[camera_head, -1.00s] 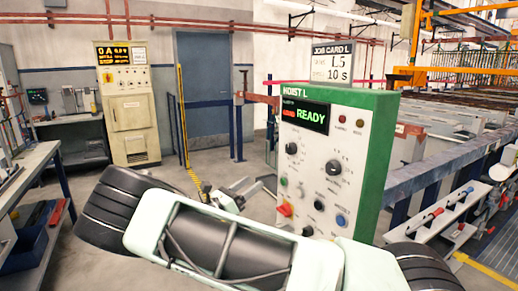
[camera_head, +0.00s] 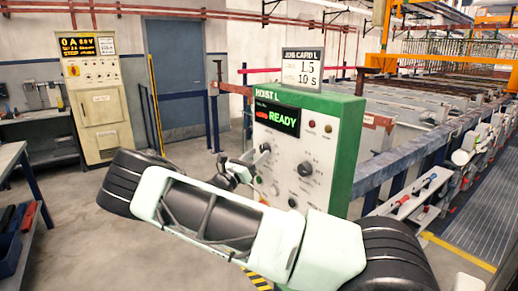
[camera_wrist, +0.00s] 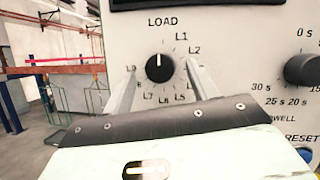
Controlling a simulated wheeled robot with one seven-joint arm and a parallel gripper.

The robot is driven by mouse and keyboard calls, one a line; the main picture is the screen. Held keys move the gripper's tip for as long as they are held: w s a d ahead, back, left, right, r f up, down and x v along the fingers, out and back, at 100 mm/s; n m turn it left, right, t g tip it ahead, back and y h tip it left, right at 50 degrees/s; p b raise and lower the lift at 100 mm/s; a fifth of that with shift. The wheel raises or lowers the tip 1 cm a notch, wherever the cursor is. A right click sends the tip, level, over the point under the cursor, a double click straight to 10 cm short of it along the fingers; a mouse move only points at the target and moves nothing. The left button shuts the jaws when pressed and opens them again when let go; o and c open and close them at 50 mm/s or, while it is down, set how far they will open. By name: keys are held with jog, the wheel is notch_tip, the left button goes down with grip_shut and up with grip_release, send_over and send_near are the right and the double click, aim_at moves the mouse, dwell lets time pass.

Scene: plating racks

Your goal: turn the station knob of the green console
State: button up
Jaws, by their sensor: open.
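The green console (camera_head: 340,150) has a pale front panel headed HOIST L, and its display reads READY. The station knob (camera_wrist: 160,68) is black and round, with its white mark pointing up at LOAD; labels L1, L2 and others ring it. It also shows small in the head view (camera_head: 265,148), partly covered by my gripper. My gripper (camera_wrist: 160,76) is open, one finger on each side of the station knob in the wrist view. Whether the fingers touch it cannot be told. In the head view my gripper (camera_head: 254,160) is close to the panel's left side.
The dwell knob (camera_wrist: 303,70) sits to the right of the station knob. A job card (camera_head: 303,67) above the console reads 1.5 and 10 S. A beige cabinet (camera_head: 98,110) stands at the back left. Rails and tanks lie to the right.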

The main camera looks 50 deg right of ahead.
jog(key=shift+x, duration=0.85)
jog(key=shift+c, duration=0.2)
jog(key=c, duration=0.9)
jog(key=shift+c, duration=0.2)
jog(key=shift+f+m, duration=0.1)
jog(key=shift+m, duration=0.2)
